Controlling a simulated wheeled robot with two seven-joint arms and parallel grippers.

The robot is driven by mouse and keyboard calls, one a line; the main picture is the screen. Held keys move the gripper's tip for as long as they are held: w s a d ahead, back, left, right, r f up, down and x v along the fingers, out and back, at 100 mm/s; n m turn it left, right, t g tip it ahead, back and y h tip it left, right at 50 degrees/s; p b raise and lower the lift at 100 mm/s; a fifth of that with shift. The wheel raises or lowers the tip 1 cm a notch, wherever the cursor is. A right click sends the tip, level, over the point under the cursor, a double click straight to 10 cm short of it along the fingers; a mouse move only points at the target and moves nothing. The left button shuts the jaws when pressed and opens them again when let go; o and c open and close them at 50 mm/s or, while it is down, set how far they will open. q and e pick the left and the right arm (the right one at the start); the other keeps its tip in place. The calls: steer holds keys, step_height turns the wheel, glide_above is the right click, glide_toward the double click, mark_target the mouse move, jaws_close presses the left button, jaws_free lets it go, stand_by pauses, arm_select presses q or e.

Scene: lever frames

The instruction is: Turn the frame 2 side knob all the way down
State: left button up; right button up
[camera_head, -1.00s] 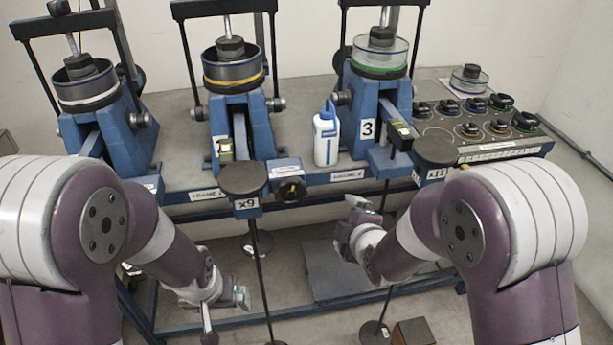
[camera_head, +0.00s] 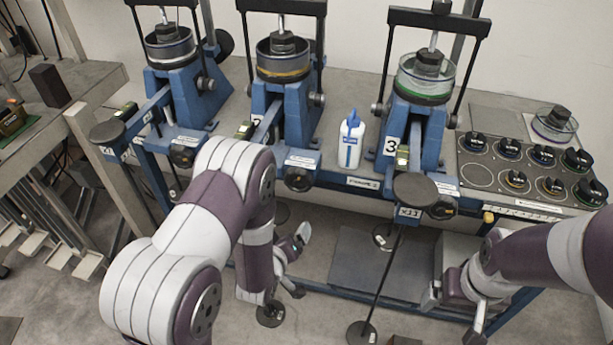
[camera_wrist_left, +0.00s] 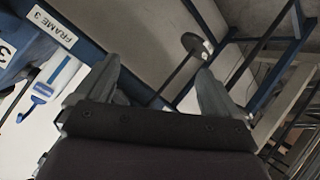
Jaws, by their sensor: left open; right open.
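Frame 2 (camera_head: 298,117) is the middle blue lever frame. A black front knob (camera_head: 299,179) sits low at its right, and a smaller silver knob (camera_head: 317,99) is on its right side; I cannot tell which is the side knob. My left gripper (camera_head: 300,262) is open and empty, low in front of the bench and below the black knob. My left forearm hides frame 2's lever end. In the left wrist view the open fingers (camera_wrist_left: 157,70) have nothing between them. My right gripper (camera_head: 453,312) is open and empty at the lower right, apart from the bench.
A white bottle (camera_head: 351,140) stands between frame 2 and frame 3 (camera_head: 421,120). A knob panel (camera_head: 520,165) is at the right. Another table (camera_head: 98,85) stands at the left.

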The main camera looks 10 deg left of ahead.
arm_select(q)
step_height(320, 180, up, 4)
steer(key=w+n+t, duration=0.2)
steer(key=t, duration=0.1)
steer(key=n+t, duration=0.1)
steer(key=t, duration=0.2)
glide_toward(297, 184)
steer(key=w, duration=0.1)
steer(key=shift+w+r+p, duration=0.1)
steer(key=shift+w+p, duration=0.2)
steer(key=shift+p, duration=0.05)
steer(key=w+b, duration=0.1)
steer(key=w, duration=0.8)
steer(key=shift+w+d, duration=0.1)
steer(key=shift+w, duration=0.05)
steer(key=shift+c, duration=0.4)
steer(key=c, duration=1.2)
arm_select(e)
steer(key=shift+a+f, duration=0.2)
steer(key=shift+f, duration=0.05)
